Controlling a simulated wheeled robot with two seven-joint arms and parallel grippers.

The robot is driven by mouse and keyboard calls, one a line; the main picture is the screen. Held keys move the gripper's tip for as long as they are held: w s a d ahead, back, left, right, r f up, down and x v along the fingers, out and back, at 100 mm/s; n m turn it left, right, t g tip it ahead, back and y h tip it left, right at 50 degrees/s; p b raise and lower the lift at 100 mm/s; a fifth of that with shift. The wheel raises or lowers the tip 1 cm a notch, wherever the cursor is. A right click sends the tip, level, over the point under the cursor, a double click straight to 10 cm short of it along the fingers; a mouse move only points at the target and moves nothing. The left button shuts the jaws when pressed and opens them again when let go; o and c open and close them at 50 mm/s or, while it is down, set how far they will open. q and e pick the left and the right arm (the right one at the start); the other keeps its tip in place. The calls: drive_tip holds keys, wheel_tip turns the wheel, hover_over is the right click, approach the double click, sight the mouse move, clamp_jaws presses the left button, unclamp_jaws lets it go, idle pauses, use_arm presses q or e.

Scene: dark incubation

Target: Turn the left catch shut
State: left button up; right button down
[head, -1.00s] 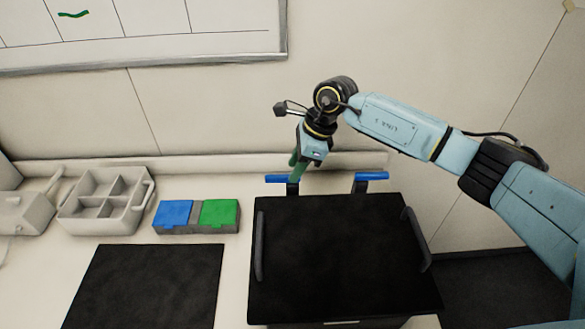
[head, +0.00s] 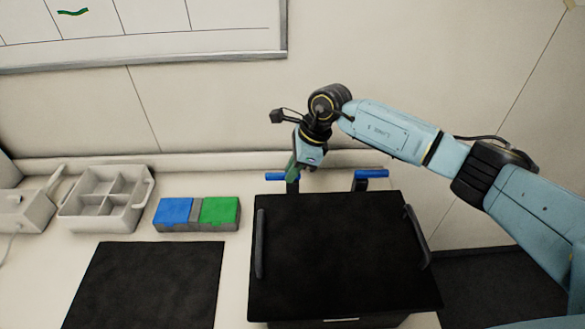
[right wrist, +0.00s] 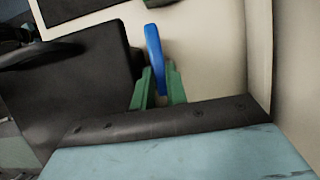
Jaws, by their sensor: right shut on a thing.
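The left catch (head: 273,176) is a blue bar on a dark post behind the black box (head: 335,250). The right catch (head: 372,173) is a like blue bar to its right. My right gripper (head: 292,178) has green fingers and points down at the left catch, hiding part of it. In the right wrist view the blue bar (right wrist: 154,48) of the left catch runs between the green fingertips (right wrist: 156,84), which are shut on it. My left gripper is not in view.
A block with blue and green lids (head: 196,230), a grey divided tray (head: 106,200) and a black mat (head: 150,285) lie left of the box. Dark handles stand on both sides of the box. The wall (head: 200,110) is close behind the catches.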

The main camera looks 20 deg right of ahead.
drive_tip(key=shift+f+n+b, duration=0.1)
drive_tip(key=shift+n+b, duration=0.3)
drive_tip(key=shift+b, duration=0.4)
drive_tip(key=n+g+b, duration=0.1)
drive_tip(key=n+b, duration=0.2)
drive_tip(key=b, duration=0.2)
drive_tip(key=n+g+b, duration=0.2)
drive_tip(key=n+b, duration=0.2)
drive_tip(key=shift+n+b, duration=0.3)
drive_tip(key=shift+b, duration=0.1)
drive_tip(key=shift+n+g+h+b, duration=0.3)
drive_tip(key=shift+n+h+b, duration=0.1)
drive_tip(key=shift+n+b, duration=0.35)
drive_tip(key=shift+n+g+b, duration=0.3)
drive_tip(key=shift+n+b, duration=0.25)
drive_tip(key=shift+n, duration=0.4)
drive_tip(key=n+h+b, duration=0.1)
drive_tip(key=n, duration=0.1)
drive_tip(key=shift+n+g, duration=0.3)
drive_tip(key=shift+n+h, duration=0.3)
drive_tip(key=shift+n, duration=0.5)
drive_tip(key=shift+n+g+h, duration=0.3)
drive_tip(key=shift+n+h, duration=0.1)
drive_tip(key=shift+n, duration=0.5)
drive_tip(key=shift+r, duration=0.2)
